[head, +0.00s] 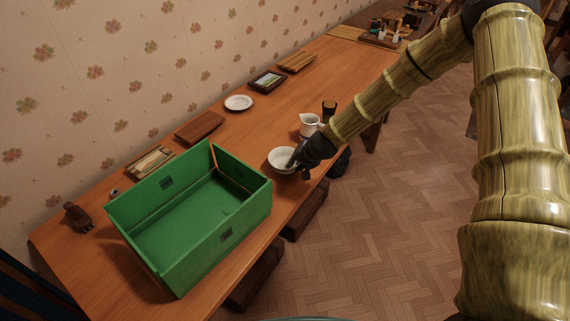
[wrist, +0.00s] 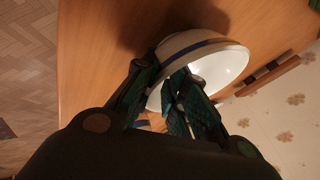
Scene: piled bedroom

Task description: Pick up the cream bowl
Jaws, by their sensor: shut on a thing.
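The cream bowl (head: 281,159) is at the table's right edge in the head view, next to my gripper (head: 296,164). In the wrist view the bowl (wrist: 215,62) is tilted, pale inside, with a blue band on its outside. My gripper (wrist: 168,92) is shut on the bowl's rim, with one finger on each side of the wall. A shadow lies on the table beside the bowl. I cannot tell whether the bowl touches the table.
A green open box (head: 190,215) stands on the table (head: 246,145) to the left. A white pitcher (head: 309,124) is just behind the bowl. A white plate (head: 239,102), a brown board (head: 200,127) and a picture frame (head: 267,81) lie along the wall side.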

